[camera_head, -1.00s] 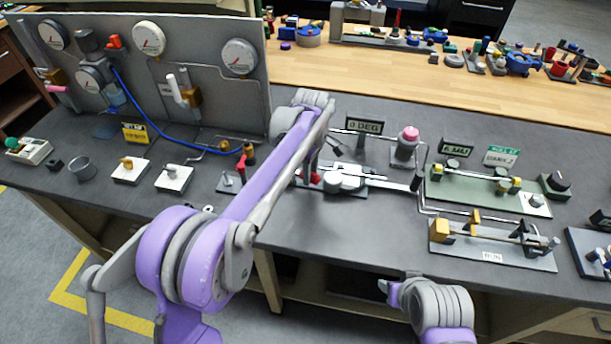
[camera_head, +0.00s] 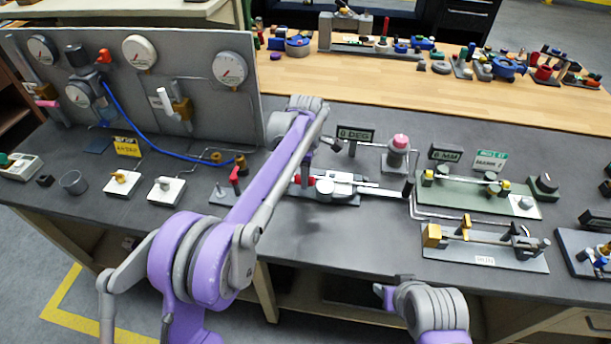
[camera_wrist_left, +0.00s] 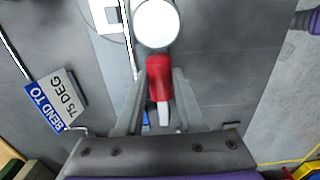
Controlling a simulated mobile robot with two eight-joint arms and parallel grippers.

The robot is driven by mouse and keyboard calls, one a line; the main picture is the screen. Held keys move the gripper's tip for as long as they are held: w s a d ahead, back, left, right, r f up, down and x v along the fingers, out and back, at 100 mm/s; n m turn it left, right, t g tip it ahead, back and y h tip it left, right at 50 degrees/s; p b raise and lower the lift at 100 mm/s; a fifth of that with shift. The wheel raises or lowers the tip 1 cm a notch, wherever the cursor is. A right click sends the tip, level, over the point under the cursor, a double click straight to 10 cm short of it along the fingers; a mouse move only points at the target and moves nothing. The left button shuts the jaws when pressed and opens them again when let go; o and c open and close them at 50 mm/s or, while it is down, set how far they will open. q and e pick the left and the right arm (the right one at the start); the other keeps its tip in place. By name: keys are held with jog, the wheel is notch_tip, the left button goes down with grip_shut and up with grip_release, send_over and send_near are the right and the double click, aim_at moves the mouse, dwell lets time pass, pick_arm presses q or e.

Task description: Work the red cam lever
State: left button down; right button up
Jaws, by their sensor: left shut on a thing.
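A red lever handle (camera_wrist_left: 160,78) lies between the two grey fingers of my left gripper (camera_wrist_left: 157,102) in the left wrist view. The gripper is shut on it. A round white part (camera_wrist_left: 156,22) sits at the handle's far end. In the head view my left forearm hides most of the gripper, and a bit of red (camera_head: 310,181) shows beside the grey bench fixture (camera_head: 335,190). A separate red-handled lever (camera_head: 235,176) stands on a small plate left of my forearm.
A dark readout (camera_head: 355,135) behind the fixture seems to say 9 DEG. A sign (camera_wrist_left: 56,99) in the wrist view reads BEND TO 75 DEG. A gauge panel (camera_head: 200,100) stands at left. Rod fixtures (camera_head: 480,190) and (camera_head: 485,245) fill the right side.

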pick_arm(q)
jog(key=c, duration=0.5)
grip_release()
jog(key=shift+w, duration=0.1)
jog(key=shift+r, duration=0.1)
notch_tip(320, 180, up, 11)
jog(key=shift+f+p, duration=0.15)
jog(key=shift+p, duration=0.3)
